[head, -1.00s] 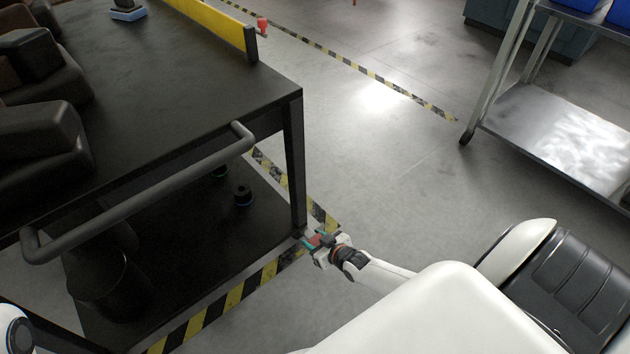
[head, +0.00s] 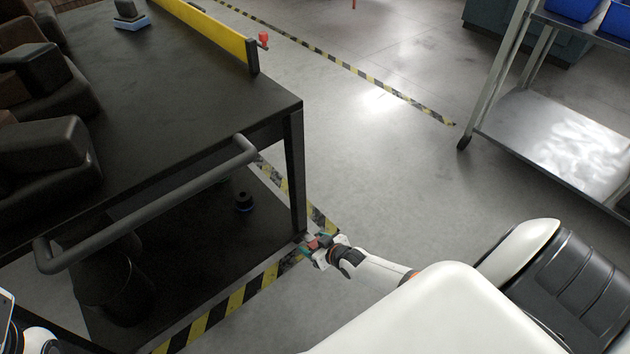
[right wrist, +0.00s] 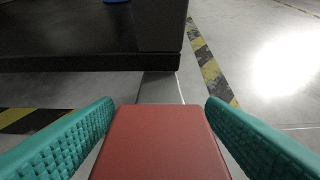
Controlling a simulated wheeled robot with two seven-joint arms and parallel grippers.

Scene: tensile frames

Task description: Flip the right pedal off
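A red pedal (right wrist: 160,145) fills the bottom middle of the right wrist view, with a grey metal strip (right wrist: 160,88) beyond it leading toward the black cart. In the head view the red pedal (head: 314,243) is small, low by the cart's near right corner. My right gripper (head: 318,247) is there, with its teal fingers on either side of the pedal. In the right wrist view the fingers (right wrist: 160,104) stand wide apart, and I cannot tell if they touch it. My left gripper is not in view; only part of that arm shows at the lower left.
The black cart (head: 215,95) has a grey bar handle (head: 150,205) and a lower shelf. A metal rack (head: 555,135) stands at the right. The floor (head: 375,170) between is clear.

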